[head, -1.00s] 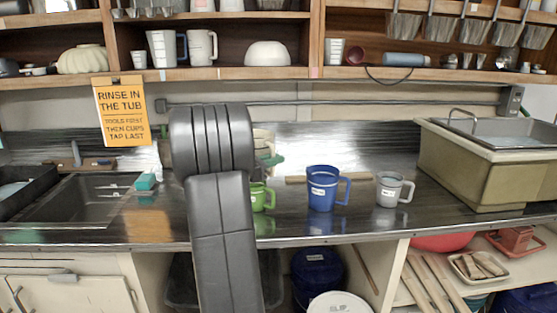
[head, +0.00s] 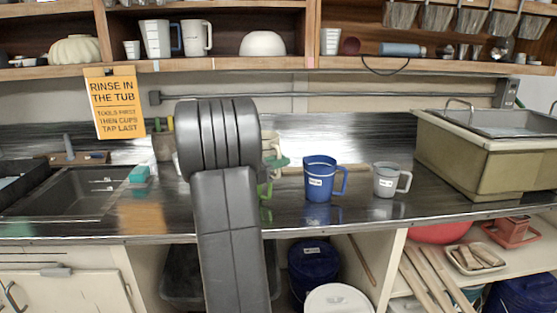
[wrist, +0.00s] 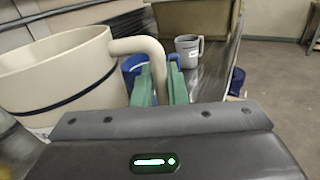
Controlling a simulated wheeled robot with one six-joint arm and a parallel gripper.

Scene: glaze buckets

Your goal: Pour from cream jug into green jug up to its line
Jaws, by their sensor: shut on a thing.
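My gripper (wrist: 162,85) has green fingers and is shut on the handle of the cream jug (wrist: 60,72). The jug fills the left of the wrist view and has a dark line around its wall; its contents cannot be seen. In the head view, part of the cream jug (head: 269,140) shows to the right of my arm, above the counter. The green jug (head: 265,191) stands on the counter below it, mostly hidden behind my arm, with the handle side showing. Its line and fill level are hidden.
A blue jug (head: 320,180) and a grey jug (head: 386,181) stand to the right on the counter (head: 350,217). A large tub (head: 475,160) is at the far right. A sink (head: 75,193) and a teal block (head: 139,174) are at the left.

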